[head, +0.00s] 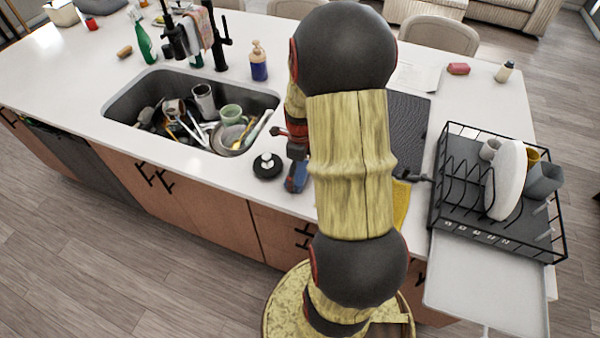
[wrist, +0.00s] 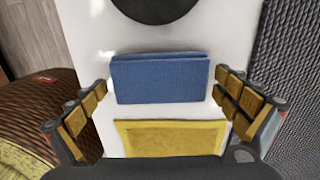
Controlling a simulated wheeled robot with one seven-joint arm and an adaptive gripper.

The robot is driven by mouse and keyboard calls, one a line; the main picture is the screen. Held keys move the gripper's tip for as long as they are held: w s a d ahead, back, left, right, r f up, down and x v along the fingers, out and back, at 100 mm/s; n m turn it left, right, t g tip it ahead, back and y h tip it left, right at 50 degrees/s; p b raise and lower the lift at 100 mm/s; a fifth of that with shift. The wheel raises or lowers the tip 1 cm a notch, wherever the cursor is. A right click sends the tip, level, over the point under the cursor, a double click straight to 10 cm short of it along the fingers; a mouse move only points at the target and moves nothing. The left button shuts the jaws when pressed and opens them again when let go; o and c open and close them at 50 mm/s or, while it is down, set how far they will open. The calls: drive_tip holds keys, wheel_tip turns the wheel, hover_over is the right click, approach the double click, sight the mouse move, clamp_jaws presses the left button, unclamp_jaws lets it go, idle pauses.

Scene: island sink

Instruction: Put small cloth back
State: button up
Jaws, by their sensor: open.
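A folded blue cloth (wrist: 160,80) lies on the white counter in the wrist view. A yellow cloth (wrist: 170,138) lies flat just below it in that view, nearer my palm. My gripper (wrist: 162,95) is open and empty above the counter, its fingers to the left and right of the blue cloth and apart from it. In the head view my arm hides most of the gripper; a bit of the blue cloth (head: 297,180) and an edge of the yellow cloth (head: 402,203) show beside the arm. A patterned cloth (head: 197,30) hangs at the faucet.
A black round stopper (head: 268,165) lies by the sink (head: 118,105), which holds dishes. A dark ribbed mat (head: 410,115) lies behind my arm. A black dish rack (head: 445,205) stands at right above a pale tray (head: 485,290). The counter's front edge is close.

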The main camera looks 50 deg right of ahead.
sight(300, 171)
wheel_tip(300, 171, up, 12)
drive_tip(key=p, duration=0.2)
drive_tip(key=w+a+r+n+t+h, duration=0.1)
drive_tip(key=w+a+r+n+t, duration=0.1)
drive_tip(key=a+r+n, duration=1.1)
drive_tip(key=s+a+r+n+t, duration=0.1)
drive_tip(key=s+a+r+n, duration=0.1)
drive_tip(key=a+n, duration=0.6)
drive_tip(key=s+a+r+n+t+y, duration=0.1)
drive_tip(key=s+a+r+n+t, duration=0.1)
drive_tip(key=s+a+n, duration=0.3)
drive_tip(key=a+r+n, duration=0.1)
drive_tip(key=a+n, duration=0.2)
drive_tip(key=n, duration=0.3)
drive_tip(key=shift+a+n+t, duration=0.3)
drive_tip(key=shift+a+n, duration=0.1)
drive_tip(key=shift+f, duration=0.1)
